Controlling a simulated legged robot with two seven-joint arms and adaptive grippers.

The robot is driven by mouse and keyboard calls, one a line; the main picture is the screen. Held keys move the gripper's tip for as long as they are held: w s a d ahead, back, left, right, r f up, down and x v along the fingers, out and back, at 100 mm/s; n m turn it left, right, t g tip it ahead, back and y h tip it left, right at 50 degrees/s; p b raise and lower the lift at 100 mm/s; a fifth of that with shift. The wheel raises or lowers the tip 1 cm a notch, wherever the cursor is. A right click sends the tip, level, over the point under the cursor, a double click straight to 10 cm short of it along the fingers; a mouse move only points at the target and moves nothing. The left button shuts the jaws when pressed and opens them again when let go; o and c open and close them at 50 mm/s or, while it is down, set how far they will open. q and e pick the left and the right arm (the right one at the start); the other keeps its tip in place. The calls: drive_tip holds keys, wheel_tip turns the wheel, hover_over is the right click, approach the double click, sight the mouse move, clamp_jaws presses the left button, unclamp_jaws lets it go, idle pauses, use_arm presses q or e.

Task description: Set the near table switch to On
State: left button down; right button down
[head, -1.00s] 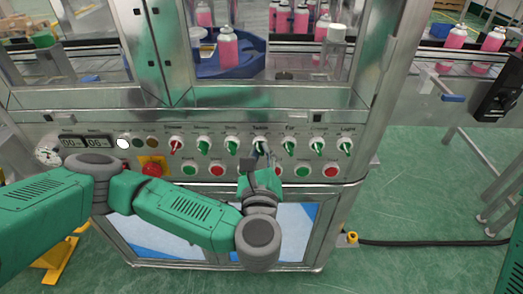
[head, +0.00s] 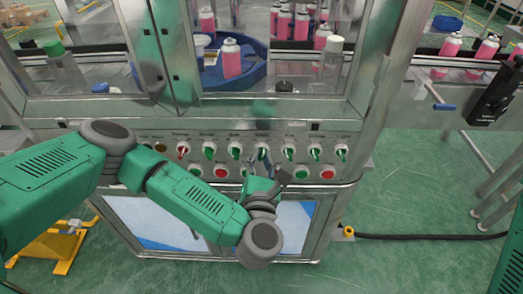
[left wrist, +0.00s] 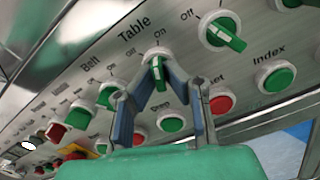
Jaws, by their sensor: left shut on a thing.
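The table switch (left wrist: 157,72) is a green knob on a white round base, below the "Table" label in the left wrist view. Its white mark points upward in that picture, roughly toward an "On" label. My left gripper (left wrist: 158,82) is shut on the knob, with one grey-blue finger at each side. In the head view, my left gripper (head: 262,160) reaches the middle of the switch row, and its fingers partly hide the switch (head: 262,149). My right gripper is not in view.
A belt switch (left wrist: 107,95) and another green switch (left wrist: 222,33) flank the knob. Push buttons sit below, including a green one (left wrist: 171,121) and a red one (left wrist: 222,102). Above the panel are pink cans (head: 231,58) and a blue turntable (head: 246,78) behind glass.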

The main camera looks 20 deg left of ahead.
use_arm(q)
drive_tip(key=shift+s+m+p, duration=0.1)
drive_tip(key=shift+m+p, duration=0.55)
drive_tip(key=shift+m, duration=0.35)
drive_tip(key=shift+f, duration=0.1)
drive_tip(key=c, duration=1.7)
unclamp_jaws()
drive_tip(key=shift+d, duration=0.1)
drive_tip(key=v, duration=1.2)
